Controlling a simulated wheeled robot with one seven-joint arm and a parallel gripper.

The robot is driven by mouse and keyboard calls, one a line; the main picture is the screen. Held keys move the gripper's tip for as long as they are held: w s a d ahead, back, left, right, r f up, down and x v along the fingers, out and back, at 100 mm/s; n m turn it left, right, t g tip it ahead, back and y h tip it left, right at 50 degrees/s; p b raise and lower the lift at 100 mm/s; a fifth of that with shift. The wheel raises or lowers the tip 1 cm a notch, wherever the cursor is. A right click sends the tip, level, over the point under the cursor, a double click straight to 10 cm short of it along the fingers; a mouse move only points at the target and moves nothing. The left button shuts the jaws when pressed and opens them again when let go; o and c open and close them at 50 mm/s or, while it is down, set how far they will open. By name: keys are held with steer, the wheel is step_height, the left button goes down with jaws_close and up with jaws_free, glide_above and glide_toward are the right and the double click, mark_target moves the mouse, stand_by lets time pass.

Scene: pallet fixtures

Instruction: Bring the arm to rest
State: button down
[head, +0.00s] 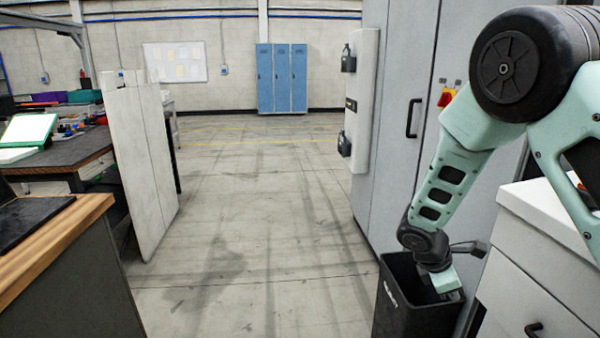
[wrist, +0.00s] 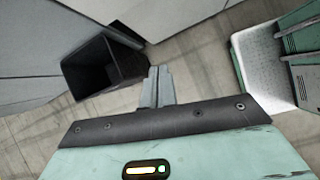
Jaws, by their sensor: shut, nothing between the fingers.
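My arm is mint green with black joints and shows at the right of the head view, bent downward. Its hand hangs over or in front of a black bin, and the fingertips cannot be made out there. In the wrist view my gripper (wrist: 157,85) has its two grey fingers side by side, shut and empty. The black bin (head: 408,312) stands on the floor at the lower right of the head view. In the wrist view the open bin (wrist: 85,78) lies left of the fingers.
A grey cabinet (head: 400,150) with a black handle stands behind the bin. A white drawer unit (head: 535,290) is at right. A wood-topped bench (head: 50,240) and a pale panel (head: 145,165) stand left. The floor (head: 240,220) between is clear, towards blue lockers (head: 282,80).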

steer(key=s+a+r+m+y, duration=0.3)
steer(key=s+a+r, duration=0.2)
steer(key=s+a, duration=0.25)
steer(key=s+a+r+m+y, duration=0.2)
steer(key=s+a+r, duration=0.2)
steer(key=s+a, duration=0.35)
steer(key=s+a+r+m+y, duration=0.1)
steer(key=s+a+r, duration=0.1)
steer(key=s, duration=0.4)
steer(key=s+a+r+m+y, duration=0.1)
steer(key=s+a+r+m, duration=0.1)
steer(key=s+a, duration=0.2)
steer(key=s, duration=0.2)
steer(key=shift+s+r, duration=0.35)
steer(key=shift+r, duration=0.05)
